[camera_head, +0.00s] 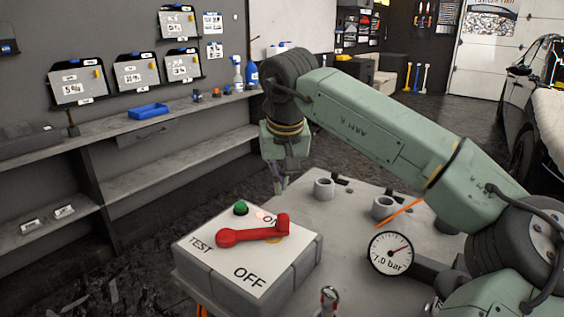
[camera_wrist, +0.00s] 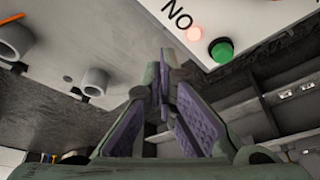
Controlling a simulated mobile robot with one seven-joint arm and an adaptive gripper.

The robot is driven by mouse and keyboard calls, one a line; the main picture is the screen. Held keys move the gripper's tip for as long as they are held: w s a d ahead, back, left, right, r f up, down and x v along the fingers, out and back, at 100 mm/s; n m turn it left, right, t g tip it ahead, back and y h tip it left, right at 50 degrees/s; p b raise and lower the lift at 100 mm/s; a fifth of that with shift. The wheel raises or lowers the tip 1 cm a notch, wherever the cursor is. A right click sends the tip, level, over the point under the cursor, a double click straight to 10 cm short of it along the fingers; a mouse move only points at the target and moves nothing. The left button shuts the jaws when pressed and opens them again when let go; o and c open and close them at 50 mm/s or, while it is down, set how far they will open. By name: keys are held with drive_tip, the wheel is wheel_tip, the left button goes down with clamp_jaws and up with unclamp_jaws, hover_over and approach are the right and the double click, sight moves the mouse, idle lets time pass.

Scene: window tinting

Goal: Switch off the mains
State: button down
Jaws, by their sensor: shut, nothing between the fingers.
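The mains switch is a grey box (camera_head: 298,272) with a white top plate (camera_head: 205,258) marked ON, OFF and TEST. Its red lever (camera_head: 250,235) lies across the plate, its raised right end beside the ON mark. A green button (camera_head: 240,208) and a small pale red light (camera_head: 260,215) are near the back edge. The wrist view shows the green button (camera_wrist: 221,50), the light (camera_wrist: 194,33) and the plate's edge, but no lever. My gripper (camera_head: 281,188) is shut and empty, pointing down behind the box, apart from the lever. Its closed fingers (camera_wrist: 163,62) show in the wrist view.
The box stands on a grey bench top (camera_head: 345,228) with two grey cup-like holders (camera_head: 324,188) and a pressure gauge (camera_head: 390,254) reading about 7.0 bar. A wall shelf (camera_head: 110,140) holds a blue tray (camera_head: 148,111) and bottles. A car (camera_head: 540,100) is at the right.

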drive_tip(key=x, duration=0.2)
drive_tip(key=shift+s+f+p, duration=0.1)
drive_tip(key=shift+f+p, duration=0.25)
drive_tip(key=shift+p, duration=0.05)
drive_tip(key=shift+s+d+p, duration=0.2)
drive_tip(key=shift+s+p, duration=0.2)
drive_tip(key=shift+s, duration=0.8)
drive_tip(key=shift+s+f, duration=0.1)
drive_tip(key=shift+s, duration=0.45)
drive_tip(key=shift+s+d, duration=0.15)
drive_tip(key=shift+d, duration=0.05)
